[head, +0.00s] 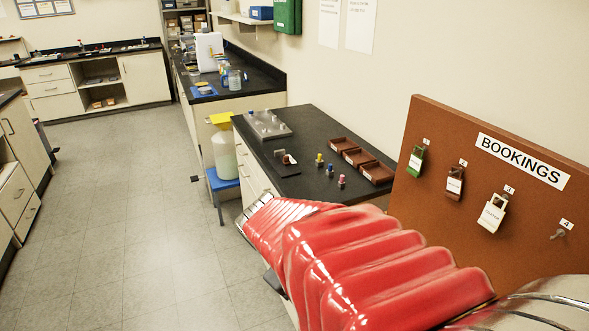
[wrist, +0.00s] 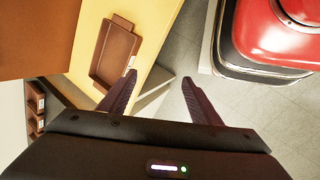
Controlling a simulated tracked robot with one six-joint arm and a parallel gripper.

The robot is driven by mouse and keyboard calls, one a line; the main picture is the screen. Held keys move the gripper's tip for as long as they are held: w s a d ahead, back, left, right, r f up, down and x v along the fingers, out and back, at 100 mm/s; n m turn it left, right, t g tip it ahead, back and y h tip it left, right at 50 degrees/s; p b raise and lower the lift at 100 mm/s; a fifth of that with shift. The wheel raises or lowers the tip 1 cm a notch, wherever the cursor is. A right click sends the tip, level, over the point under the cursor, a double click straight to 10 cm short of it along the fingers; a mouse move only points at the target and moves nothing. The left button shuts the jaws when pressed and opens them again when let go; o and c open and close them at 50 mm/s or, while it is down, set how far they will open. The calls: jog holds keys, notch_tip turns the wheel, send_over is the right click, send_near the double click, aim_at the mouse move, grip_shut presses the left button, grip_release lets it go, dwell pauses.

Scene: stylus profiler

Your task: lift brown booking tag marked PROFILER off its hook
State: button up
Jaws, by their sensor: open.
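The brown tag (head: 455,182) hangs on the hook numbered 2 of the brown BOOKINGS board (head: 437,130), at the right of the head view. It has a pale label whose print is too small to read. A green tag (head: 416,160) hangs to its left and a white tag (head: 492,213) to its right. The hook numbered 4 (head: 557,234) is bare. My gripper (wrist: 159,77) shows in the wrist view, open with nothing between its fingers. No tag is seen in the wrist view, and the head view does not show the gripper.
A brown tray (wrist: 116,54) lies on a yellow surface (wrist: 160,20) beyond the left finger. My red arm covers the lower middle of the head view. A black bench (head: 300,130) holds small brown trays (head: 358,157) and coloured pegs. The floor (head: 120,200) at left is clear.

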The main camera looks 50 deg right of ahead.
aim_at(452, 185)
jog(key=s+d+r+n+g+h, duration=0.1)
jog(key=s+d+n+g+h, duration=0.15)
jog(key=s+d, duration=0.4)
jog(key=s+d+r+n+g+h, duration=0.2)
jog(key=s+d+n+g, duration=0.2)
jog(key=d, duration=0.6)
jog(key=w+d+r+n+t+h, duration=0.1)
jog(key=w+d+r+n+h, duration=0.3)
jog(key=d+r+n+h, duration=0.3)
notch_tip(452, 185, up, 2)
jog(key=shift+w+d+n, duration=0.4)
jog(key=shift+n, duration=0.75)
jog(key=shift+t+h, duration=0.25)
jog(key=x, duration=1.3)
jog(key=shift+s+d, duration=0.2)
jog(key=shift+d, duration=0.15)
